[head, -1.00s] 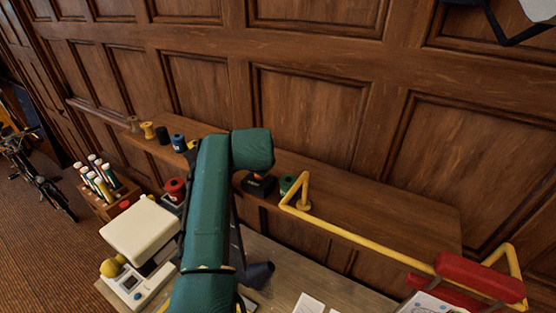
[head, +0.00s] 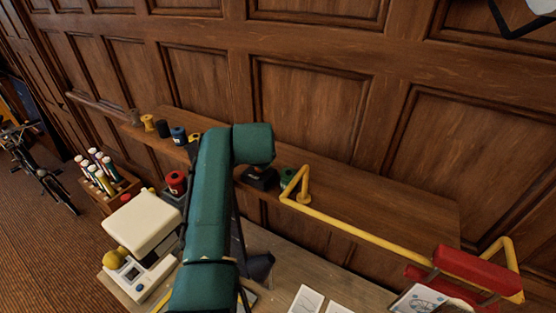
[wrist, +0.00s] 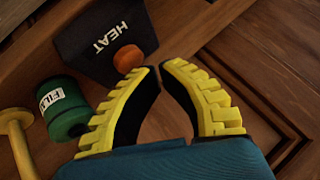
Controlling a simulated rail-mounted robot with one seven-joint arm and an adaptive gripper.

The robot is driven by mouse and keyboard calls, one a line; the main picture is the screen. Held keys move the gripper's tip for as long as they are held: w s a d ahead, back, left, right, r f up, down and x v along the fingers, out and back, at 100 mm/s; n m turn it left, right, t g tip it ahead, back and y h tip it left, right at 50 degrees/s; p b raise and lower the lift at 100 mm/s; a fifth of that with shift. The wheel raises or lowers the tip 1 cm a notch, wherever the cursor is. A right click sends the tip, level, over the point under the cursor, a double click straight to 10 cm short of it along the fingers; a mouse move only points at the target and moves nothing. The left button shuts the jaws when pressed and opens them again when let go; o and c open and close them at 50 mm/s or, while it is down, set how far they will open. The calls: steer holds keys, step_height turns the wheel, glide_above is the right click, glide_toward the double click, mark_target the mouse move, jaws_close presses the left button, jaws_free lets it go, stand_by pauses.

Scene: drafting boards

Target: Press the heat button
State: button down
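The heat button is an orange round knob (wrist: 128,58) on a black box labelled HEAT (wrist: 92,43) in the wrist view. The same black box (head: 261,179) shows in the head view on the wooden ledge, just below my arm's end. My gripper (wrist: 161,70) has yellow ribbed fingers with black inner pads. Its fingertips are close together with a narrow gap and nothing between them. They are just right of and below the orange button in the wrist view; whether they touch it I cannot tell.
A green spool-shaped piece labelled FILL (wrist: 65,108) stands left of the HEAT box. A yellow lamp arm (head: 350,230) with a red head (head: 478,270) reaches right. A white device (head: 143,222) and red-topped piece (head: 175,182) stand left. The ledge's right part (head: 400,205) is clear.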

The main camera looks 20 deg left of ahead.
steer(key=shift+w+f, duration=0.1)
steer(key=shift+f, duration=0.05)
steer(key=shift+f, duration=0.5)
stand_by(0.6)
steer(key=shift+r, duration=0.9)
steer(key=shift+r, duration=0.1)
steer(key=shift+r, duration=2.9)
steer(key=shift+a, duration=0.15)
